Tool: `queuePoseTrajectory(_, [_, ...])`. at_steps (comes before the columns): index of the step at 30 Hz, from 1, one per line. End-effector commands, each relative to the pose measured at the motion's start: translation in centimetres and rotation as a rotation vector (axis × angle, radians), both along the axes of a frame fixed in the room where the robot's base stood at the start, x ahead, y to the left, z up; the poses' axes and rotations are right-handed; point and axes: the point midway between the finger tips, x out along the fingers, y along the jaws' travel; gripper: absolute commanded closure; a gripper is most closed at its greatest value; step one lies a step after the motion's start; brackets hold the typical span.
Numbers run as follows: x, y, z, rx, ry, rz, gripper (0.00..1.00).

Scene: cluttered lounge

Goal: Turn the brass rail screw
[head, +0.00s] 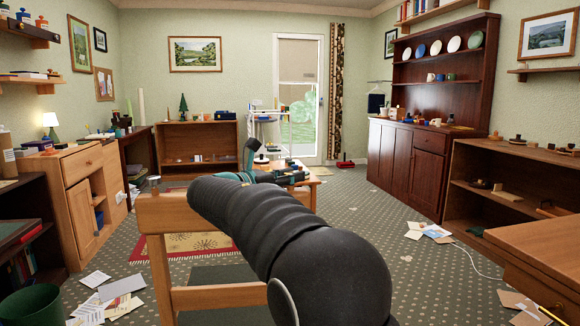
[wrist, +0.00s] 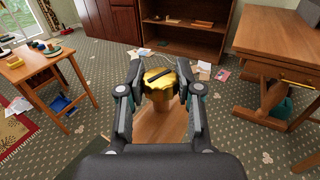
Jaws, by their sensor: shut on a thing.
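The brass rail screw (wrist: 158,86) shows in the middle of the wrist view. It has a shiny gold head with a dark slot across its top, running at a slant. It sits on the end of a wooden post (wrist: 160,122). My gripper (wrist: 159,74) is shut on the screw head, one finger on each side. In the head view my dark arm crosses the lower middle; I cannot make out the screw or the finger contact there.
A wooden frame (head: 180,213) with a small metallic knob (head: 154,183) stands left of my arm. A small wooden table (wrist: 48,70) is left in the wrist view and a desk (wrist: 275,42) right. Papers (head: 428,231) litter the carpet. A green bin (head: 32,304) stands lower left.

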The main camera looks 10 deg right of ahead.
Motion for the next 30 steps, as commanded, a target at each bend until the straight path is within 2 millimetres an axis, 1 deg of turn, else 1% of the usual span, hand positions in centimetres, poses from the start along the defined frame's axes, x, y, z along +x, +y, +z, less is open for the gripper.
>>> queuePoseTrajectory(1, [0.05,-0.01,0.27,-0.001,-0.002,-0.006,1.0])
queuePoseTrajectory(15, [0.04,-0.05,0.08,0.0,-0.002,-0.018,1.0])
queuePoseTrajectory(16, [0.03,-0.05,0.08,0.0,-0.002,-0.018,0.61])
queuePoseTrajectory(17, [0.03,-0.05,0.08,0.0,-0.002,-0.018,0.53])
queuePoseTrajectory(18, [0.03,-0.05,0.07,0.0,-0.002,-0.018,0.43])
queuePoseTrajectory(19, [0.02,-0.06,0.07,0.0,-0.002,-0.019,0.39])
queuePoseTrajectory(27, [0.0,0.0,0.02,0.0,-0.001,-0.018,0.39])
queuePoseTrajectory(30, [-0.16,0.39,0.02,0.0,-0.001,-0.017,0.39])
